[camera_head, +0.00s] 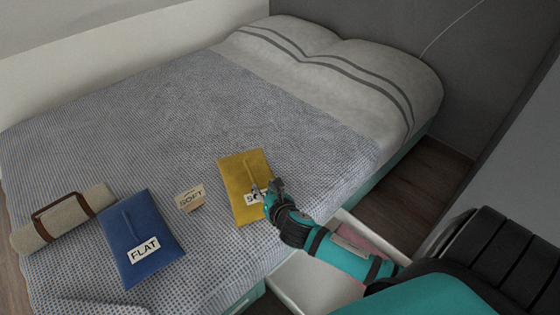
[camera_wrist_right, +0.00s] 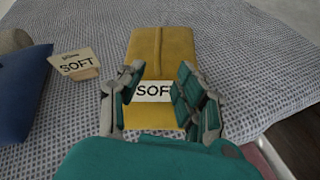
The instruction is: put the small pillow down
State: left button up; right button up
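The small yellow pillow (camera_head: 244,172) lies flat on the bed, with a white label reading SOFT near its lower edge. My right gripper (camera_head: 266,190) is over the pillow's lower right part and covers part of the label. In the right wrist view, the yellow pillow (camera_wrist_right: 160,52) lies beyond and below the spread fingers of my right gripper (camera_wrist_right: 160,80), one on each side of the label. The gripper is open, with nothing between its fingers. I cannot tell whether the fingertips touch the fabric. My left gripper is not in view.
A blue pillow (camera_head: 138,232) labelled FLAT and a beige roll with brown straps (camera_head: 62,215) lie to the left. A small SOFT card (camera_head: 190,198) stands between the pillows. Striped bed pillows (camera_head: 330,62) lie at the head. An open white drawer (camera_head: 300,285) sticks out below.

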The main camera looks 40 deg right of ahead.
jog(key=s+a+m+g+y, duration=0.1)
jog(key=s+a+m+g, duration=0.3)
jog(key=s+m, duration=0.9)
jog(key=s+a+m+g+y, duration=0.1)
jog(key=s+a+m+g, duration=0.3)
jog(key=s+m, duration=0.9)
jog(key=shift+a+f+m+g+y, duration=0.25)
jog(key=shift+a+m+g+y, duration=0.15)
jog(key=shift+m+g, duration=0.4)
